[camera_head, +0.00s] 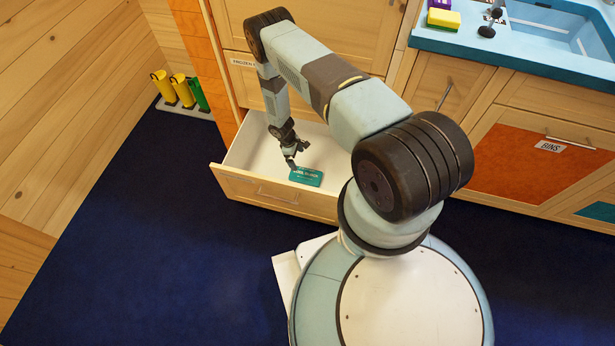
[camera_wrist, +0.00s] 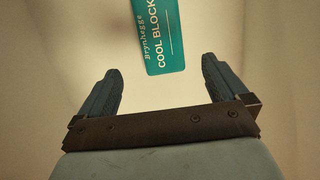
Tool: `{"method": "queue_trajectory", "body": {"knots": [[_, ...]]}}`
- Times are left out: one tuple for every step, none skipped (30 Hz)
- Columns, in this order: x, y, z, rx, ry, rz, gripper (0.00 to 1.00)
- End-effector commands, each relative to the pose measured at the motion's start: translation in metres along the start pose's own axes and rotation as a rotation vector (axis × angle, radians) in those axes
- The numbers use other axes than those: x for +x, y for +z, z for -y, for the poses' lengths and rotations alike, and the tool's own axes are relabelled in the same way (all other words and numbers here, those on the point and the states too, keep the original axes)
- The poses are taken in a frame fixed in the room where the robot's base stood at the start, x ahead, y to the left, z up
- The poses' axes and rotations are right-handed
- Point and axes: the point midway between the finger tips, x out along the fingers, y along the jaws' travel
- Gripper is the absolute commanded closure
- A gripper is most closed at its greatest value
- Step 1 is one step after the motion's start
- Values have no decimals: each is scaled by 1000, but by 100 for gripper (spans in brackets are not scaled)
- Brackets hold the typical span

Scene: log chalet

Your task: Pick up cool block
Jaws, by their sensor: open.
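The cool block (camera_head: 306,177) is a flat teal slab lying in an open, white-lined drawer (camera_head: 262,190), near its front right part. In the wrist view the cool block (camera_wrist: 160,32) shows its printed label and lies ahead of the fingers, roughly in line with the gap between them. My gripper (camera_head: 292,162) reaches down into the drawer, just left of and behind the block. In the wrist view my gripper (camera_wrist: 161,82) has its two fingers wide apart with nothing between them. The far end of the block is cut off by the wrist view's top edge.
The drawer's walls surround the gripper and block; its white floor is otherwise bare. A blue counter with a sink (camera_head: 560,30) stands at the right above closed cabinets. Yellow and green boots (camera_head: 180,88) stand at the left. The dark blue floor (camera_head: 130,250) is clear there.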

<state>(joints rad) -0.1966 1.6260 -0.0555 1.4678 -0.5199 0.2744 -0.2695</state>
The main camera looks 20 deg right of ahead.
Motion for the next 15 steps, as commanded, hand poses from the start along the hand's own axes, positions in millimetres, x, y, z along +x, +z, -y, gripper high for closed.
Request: {"method": "queue_trajectory", "body": {"knots": [[7, 1, 1, -1, -2, 2, 0], [10, 1, 1, -1, -2, 2, 0], [16, 1, 1, -1, -2, 1, 0], [20, 1, 1, -1, -2, 2, 0], [25, 1, 2, -1, -2, 2, 0], [31, 1, 1, -1, -1, 1, 0], [36, 1, 1, -1, -2, 2, 0], [40, 1, 1, -2, -2, 2, 0], [46, 0, 1, -2, -1, 1, 0], [50, 1, 1, -2, -1, 1, 0], [55, 1, 2, -2, -2, 2, 0], [60, 0, 1, -2, -1, 1, 0], [64, 0, 1, -2, -1, 1, 0], [68, 0, 2, -2, -1, 1, 0], [72, 0, 1, -2, -1, 1, 0]]}}
